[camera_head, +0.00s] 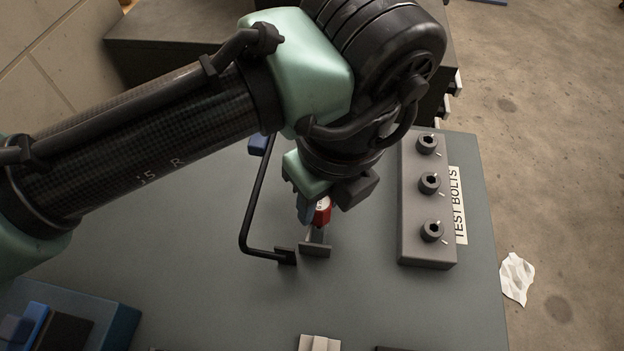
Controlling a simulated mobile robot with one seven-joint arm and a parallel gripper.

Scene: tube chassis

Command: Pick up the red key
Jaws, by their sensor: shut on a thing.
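The red key (323,211) shows as a small red piece with a white mark, just below my gripper (316,207). My gripper is shut on it, and the fingers and wrist hide part of it. A grey shaft runs down from the red piece to a small dark grey block (315,250) near the table top. I cannot tell whether the block touches the table. My arm reaches in from the left and covers much of the upper left of the view.
A bent black rod (246,215) lies just left of my gripper. A grey block with three black bolts (428,252) and a "TEST BOLTS" label (459,205) is at right. A blue tray (115,312) sits lower left. The grey table (400,310) has clear room at front centre.

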